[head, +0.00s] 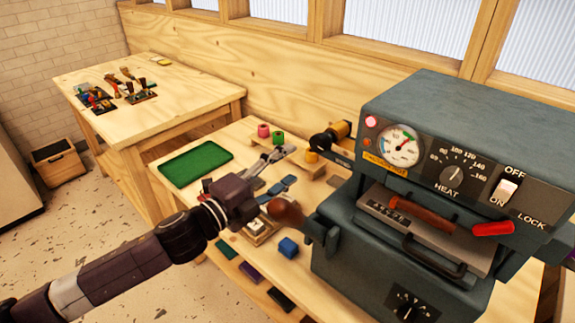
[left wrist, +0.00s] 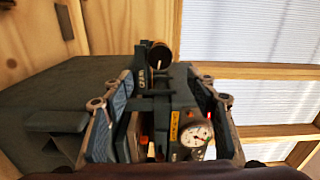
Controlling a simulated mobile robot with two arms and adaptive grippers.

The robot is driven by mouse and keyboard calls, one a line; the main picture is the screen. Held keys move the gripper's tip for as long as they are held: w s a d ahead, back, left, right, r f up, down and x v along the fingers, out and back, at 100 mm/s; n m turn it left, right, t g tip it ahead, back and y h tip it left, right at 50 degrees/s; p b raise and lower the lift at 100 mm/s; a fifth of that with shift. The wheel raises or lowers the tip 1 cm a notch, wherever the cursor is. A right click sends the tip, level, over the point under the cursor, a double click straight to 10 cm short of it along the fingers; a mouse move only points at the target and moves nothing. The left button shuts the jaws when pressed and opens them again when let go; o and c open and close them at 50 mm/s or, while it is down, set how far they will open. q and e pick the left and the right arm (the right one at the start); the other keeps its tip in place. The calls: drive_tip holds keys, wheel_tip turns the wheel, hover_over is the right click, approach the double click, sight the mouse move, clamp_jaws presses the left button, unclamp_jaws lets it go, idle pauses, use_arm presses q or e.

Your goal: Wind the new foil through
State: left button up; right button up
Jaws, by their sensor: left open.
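The blue-grey foil press (head: 400,210) stands at the right of the head view, with a gauge, a heat dial and an ON/OFF switch. A gold roll (head: 341,129) sits by a black part at its far left side. It appears as a dark-and-gold roll (left wrist: 159,54) in the left wrist view. Pink (head: 263,130), green (head: 278,138) and yellow (head: 311,156) rolls stand on the bench behind my gripper. My left gripper (head: 286,168) is open and empty, left of the press. Its spread fingers (left wrist: 160,110) frame the gauge in the wrist view. I cannot see any foil strip clearly.
A green tray (head: 195,164) lies on the bench at left. A second bench (head: 180,105) with tools stands farther left.

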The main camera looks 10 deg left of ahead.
sight(316, 145)
use_arm(q)
drive_tip(key=w+d+n, duration=0.2)
drive_tip(key=n, duration=0.3)
drive_tip(key=w+d+n+p, duration=0.1)
drive_tip(key=w+d+n, duration=0.1)
drive_tip(key=n, duration=0.3)
drive_tip(key=w+d+n+p, duration=0.1)
drive_tip(key=w+d+n, duration=0.1)
drive_tip(key=w+n, duration=0.2)
drive_tip(key=shift+w+r+n, duration=0.15)
drive_tip(key=shift+w+n, duration=0.1)
drive_tip(key=shift+n, duration=0.45)
drive_tip(key=shift+x, duration=0.75)
drive_tip(key=shift+a, duration=0.1)
drive_tip(key=shift+c, duration=0.7)
drive_tip(key=c, duration=1)
